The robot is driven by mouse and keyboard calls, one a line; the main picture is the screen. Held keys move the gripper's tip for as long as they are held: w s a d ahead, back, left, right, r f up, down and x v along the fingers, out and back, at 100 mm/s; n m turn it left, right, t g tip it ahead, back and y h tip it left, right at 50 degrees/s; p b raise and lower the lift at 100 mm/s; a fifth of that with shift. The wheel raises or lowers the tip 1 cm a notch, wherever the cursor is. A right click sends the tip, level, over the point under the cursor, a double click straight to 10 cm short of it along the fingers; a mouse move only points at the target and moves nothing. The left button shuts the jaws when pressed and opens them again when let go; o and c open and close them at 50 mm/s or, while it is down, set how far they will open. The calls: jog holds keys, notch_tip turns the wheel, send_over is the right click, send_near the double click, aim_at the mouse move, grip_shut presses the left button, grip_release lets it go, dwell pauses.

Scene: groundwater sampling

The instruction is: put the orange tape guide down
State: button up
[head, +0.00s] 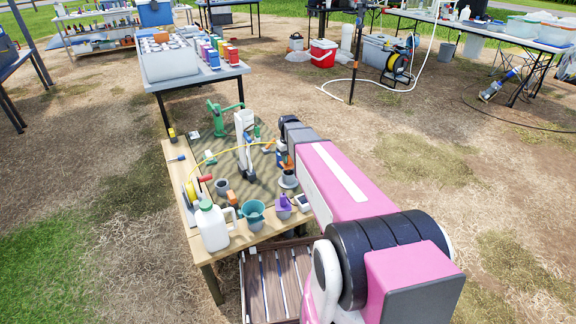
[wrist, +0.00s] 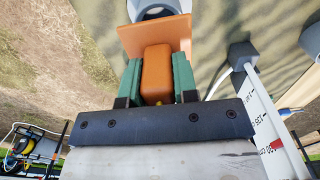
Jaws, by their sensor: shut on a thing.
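In the wrist view, my gripper (wrist: 157,80) is shut on the orange tape guide (wrist: 157,68), its green fingers on either side of the guide's block. The guide's flat orange plate reaches beyond the fingertips. A light grey round object (wrist: 155,11) shows just past the plate; I cannot tell whether they touch. In the head view, my gripper (head: 283,158) is small and partly hidden by my pink arm, over the right side of the wooden table (head: 181,166). A grey cylindrical piece (head: 288,181) stands just below it.
A tall white stand (head: 244,140) with a scale rises left of my gripper; its scale (wrist: 266,125) shows in the wrist view. A white jug (head: 213,228), a teal pitcher (head: 253,215) and a purple bottle (head: 283,206) line the front edge. A yellow hose (head: 215,152) arcs over the mat.

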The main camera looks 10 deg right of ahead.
jog(key=shift+f, duration=1.9)
jog(key=shift+f, duration=0.1)
jog(key=o, duration=0.9)
jog(key=shift+o, duration=0.2)
notch_tip(320, 180, up, 12)
jog(key=shift+f, duration=0.15)
jog(key=shift+s+r, duration=0.15)
jog(key=shift+r, duration=0.05)
jog(key=s+f+m, duration=0.1)
jog(key=s+f, duration=0.1)
jog(key=s, duration=0.8)
jog(key=s+f+m, duration=0.2)
jog(key=s+f, duration=0.1)
jog(key=s, duration=0.8)
jog(key=shift+s+f+m, duration=0.25)
jog(key=shift+f+m, duration=0.05)
